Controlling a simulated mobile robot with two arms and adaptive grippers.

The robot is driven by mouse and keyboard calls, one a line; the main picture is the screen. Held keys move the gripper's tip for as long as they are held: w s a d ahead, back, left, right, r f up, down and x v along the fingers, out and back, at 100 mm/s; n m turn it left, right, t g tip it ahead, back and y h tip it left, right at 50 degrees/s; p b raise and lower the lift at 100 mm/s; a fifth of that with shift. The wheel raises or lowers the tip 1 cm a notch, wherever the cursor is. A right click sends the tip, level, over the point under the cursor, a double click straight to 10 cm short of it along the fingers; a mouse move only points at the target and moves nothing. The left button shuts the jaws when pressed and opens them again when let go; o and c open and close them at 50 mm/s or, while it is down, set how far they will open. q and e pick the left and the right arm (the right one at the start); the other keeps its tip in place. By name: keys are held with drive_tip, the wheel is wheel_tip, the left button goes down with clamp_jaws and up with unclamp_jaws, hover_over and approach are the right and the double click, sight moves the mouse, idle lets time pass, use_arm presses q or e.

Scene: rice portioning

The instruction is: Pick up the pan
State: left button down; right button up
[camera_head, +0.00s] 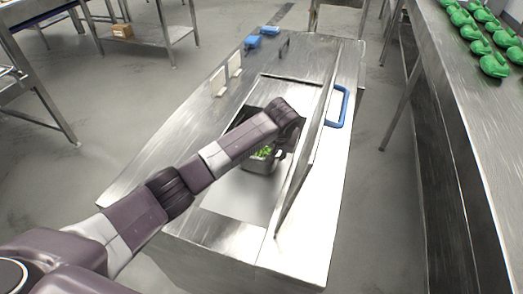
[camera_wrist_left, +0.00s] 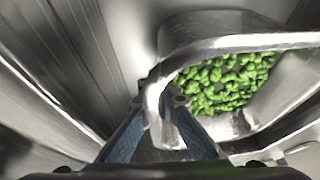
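A steel pan (camera_head: 258,167) with green pieces in it sits inside the open well of a metal appliance in the head view. In the left wrist view the pan (camera_wrist_left: 230,42) fills the right side, its thick rim or handle curving toward my fingers. My left arm reaches down into the well; the gripper is mostly hidden behind the wrist in the head view. In the left wrist view the left gripper (camera_wrist_left: 160,104) has one blue finger on each side of a curved metal part of the pan. Whether both fingers press on it is unclear. My right gripper is out of view.
The steel appliance (camera_head: 214,235) has a raised lid with a blue handle (camera_head: 338,106) close to the right of my arm. Blue items (camera_head: 269,30) lie at its back. A counter with several green objects (camera_head: 494,65) stands at the right.

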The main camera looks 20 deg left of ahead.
use_arm(q)
drive_tip(key=shift+d, duration=0.15)
drive_tip(key=shift+w+r, duration=0.1)
drive_tip(key=shift+r, duration=0.15)
drive_tip(key=shift+f, duration=0.1)
